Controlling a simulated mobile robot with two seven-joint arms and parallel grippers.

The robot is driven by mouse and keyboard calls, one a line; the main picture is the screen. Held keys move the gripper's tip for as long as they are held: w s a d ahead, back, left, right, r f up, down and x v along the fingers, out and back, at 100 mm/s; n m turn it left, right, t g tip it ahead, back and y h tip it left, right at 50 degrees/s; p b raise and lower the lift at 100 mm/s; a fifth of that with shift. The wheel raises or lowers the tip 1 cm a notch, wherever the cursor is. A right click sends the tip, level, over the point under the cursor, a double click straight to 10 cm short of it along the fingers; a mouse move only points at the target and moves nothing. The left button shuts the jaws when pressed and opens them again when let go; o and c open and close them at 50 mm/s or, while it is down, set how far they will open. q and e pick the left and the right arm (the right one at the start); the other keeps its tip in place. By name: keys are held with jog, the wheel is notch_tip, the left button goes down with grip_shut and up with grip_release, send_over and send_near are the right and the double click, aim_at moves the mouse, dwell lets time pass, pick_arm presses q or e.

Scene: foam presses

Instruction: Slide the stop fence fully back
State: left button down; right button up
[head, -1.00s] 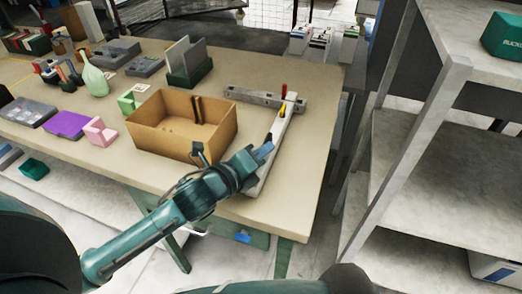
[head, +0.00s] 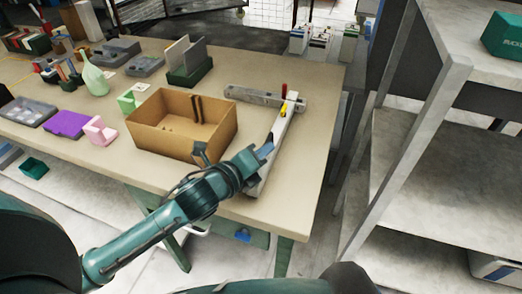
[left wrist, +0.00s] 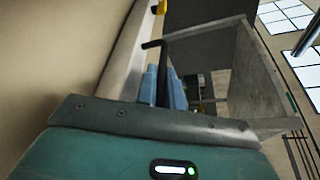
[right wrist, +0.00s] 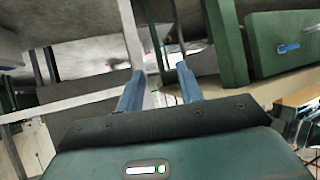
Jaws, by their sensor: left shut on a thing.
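The fence assembly is on the right of the table. It has a long pale rail (head: 277,140) and a grey crossbar (head: 250,96), with a red part (head: 284,89) and a yellow part (head: 284,107) where they meet. I cannot tell which part is the stop fence. My left gripper (head: 266,151) is at the rail's near half. In the left wrist view its blue fingers (left wrist: 163,88) are shut on a dark bent handle (left wrist: 165,55), beside the pale rail (left wrist: 122,55). My right gripper (right wrist: 160,82) is open and empty, away from the rail.
An open cardboard box (head: 150,139) stands just left of my left gripper. A dark green holder with grey plates (head: 188,68) stands behind it. Several small items crowd the table's left side. A grey shelf unit (head: 440,100) stands to the right. The table right of the rail is clear.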

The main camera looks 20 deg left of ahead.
pick_arm(q)
jog(key=d+p, duration=0.1)
jog(key=d, duration=0.6)
jog(key=shift+s+d, duration=0.15)
jog(key=shift+d, duration=0.45)
pick_arm(e)
jog(key=shift+s+d, duration=0.25)
jog(key=shift+d, duration=0.15)
pick_arm(q)
jog(key=shift+s, duration=0.1)
jog(key=c, duration=1.8)
grip_release()
jog(key=shift+d, duration=0.1)
